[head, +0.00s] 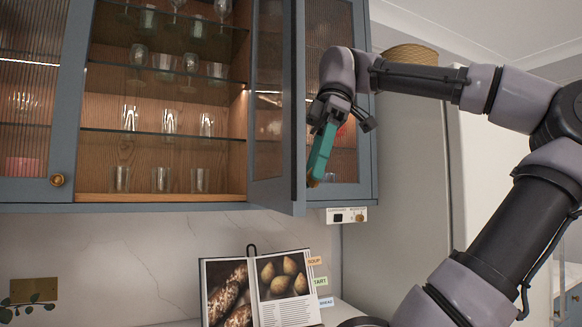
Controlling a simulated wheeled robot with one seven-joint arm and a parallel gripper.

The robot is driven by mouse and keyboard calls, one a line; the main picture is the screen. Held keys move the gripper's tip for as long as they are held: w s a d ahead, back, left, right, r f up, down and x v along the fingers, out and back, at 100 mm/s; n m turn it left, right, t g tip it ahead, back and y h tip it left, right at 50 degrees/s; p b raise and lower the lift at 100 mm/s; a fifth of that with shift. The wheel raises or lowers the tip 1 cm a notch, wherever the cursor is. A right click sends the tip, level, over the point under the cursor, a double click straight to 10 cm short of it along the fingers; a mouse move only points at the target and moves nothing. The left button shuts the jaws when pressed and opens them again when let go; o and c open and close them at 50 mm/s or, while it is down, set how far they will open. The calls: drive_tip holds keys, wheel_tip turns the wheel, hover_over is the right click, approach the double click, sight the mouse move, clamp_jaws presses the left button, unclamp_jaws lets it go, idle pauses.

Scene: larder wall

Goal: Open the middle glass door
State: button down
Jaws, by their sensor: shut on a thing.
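The middle glass door (279,196) of the blue-grey wall cabinet stands swung out toward me, hinged at the right of the open bay. It is seen at a steep angle. My gripper (316,174) reaches down from the upper right with its teal fingers at the door's free edge. The fingers are shut on the door's brass knob (313,183), which is mostly hidden behind them. The cabinet's inside (155,155) is in plain view, with glasses on several glass shelves.
The closed left door (30,120) has a brass knob (57,180). The right door (345,190) is partly hidden behind my arm. A small switch box (347,215) hangs under the cabinet. An open cookbook (262,290) stands on the counter below.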

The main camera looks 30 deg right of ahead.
drive_tip(key=shift+d, duration=0.45)
drive_tip(key=shift+r, duration=0.1)
drive_tip(key=shift+c, duration=2.3)
unclamp_jaws()
drive_tip(key=v, duration=1)
drive_tip(key=shift+r, duration=0.3)
drive_tip(key=shift+d, duration=0.15)
